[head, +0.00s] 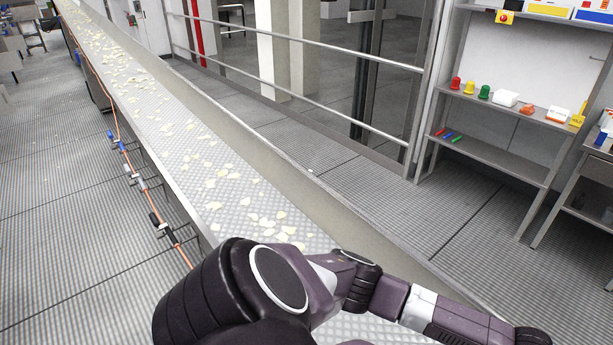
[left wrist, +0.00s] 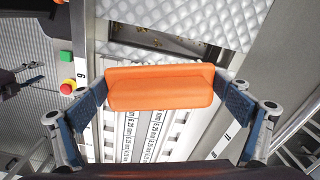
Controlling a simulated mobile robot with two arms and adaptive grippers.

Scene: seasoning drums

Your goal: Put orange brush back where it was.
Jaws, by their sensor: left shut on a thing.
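The orange brush (left wrist: 160,87) shows as a smooth orange block across the middle of the left wrist view. My left gripper (left wrist: 161,102) is shut on it, with one blue finger pad at each end of the block. Only the orange side faces the camera; bristles are not visible. In the head view, my dark arm crosses the bottom toward the right, and the gripper and held brush are not visible there. My right gripper is in neither view.
A conveyor (head: 215,165) carrying pale chips runs away to the upper left. A shelf unit (head: 497,157) at right holds coloured items, including an orange-and-white block (head: 557,115). In the left wrist view, red (left wrist: 67,88) and green (left wrist: 66,57) buttons sit left of printed scale strips (left wrist: 155,135).

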